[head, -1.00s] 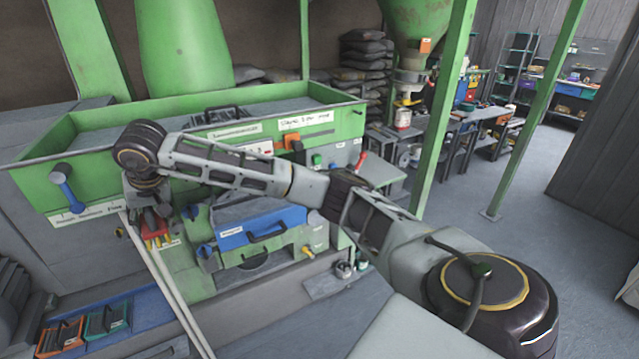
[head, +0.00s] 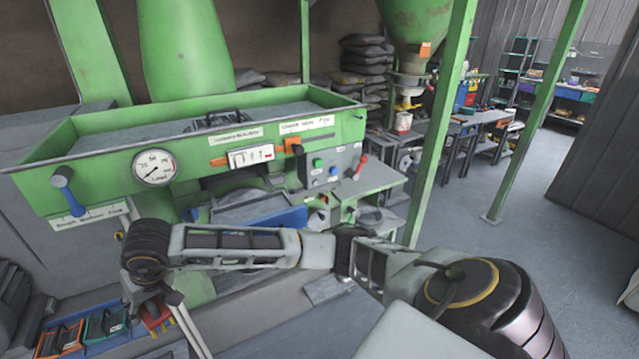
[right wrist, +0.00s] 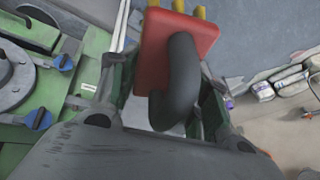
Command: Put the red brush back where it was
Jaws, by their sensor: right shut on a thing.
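The red brush (head: 157,316), with a red block, yellow bristles and a dark curved handle, is low at the left in the head view. It is just right of the teal brush (head: 106,322) and the orange brush (head: 66,337), over the blue mat (head: 95,345). I cannot tell whether it touches the mat. My right gripper (head: 152,300) is shut on its handle, partly hidden by my wrist. In the right wrist view the red brush (right wrist: 160,42) sits between the fingers, bristles toward the top. My left gripper is not in view.
The green machine (head: 110,175) with a round gauge (head: 155,167) and a blue-handled lever (head: 66,190) stands behind the arm. A blue-fronted drawer (head: 285,218) is partly hidden by my arm. A green post (head: 440,130) stands at the right, with open floor beyond.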

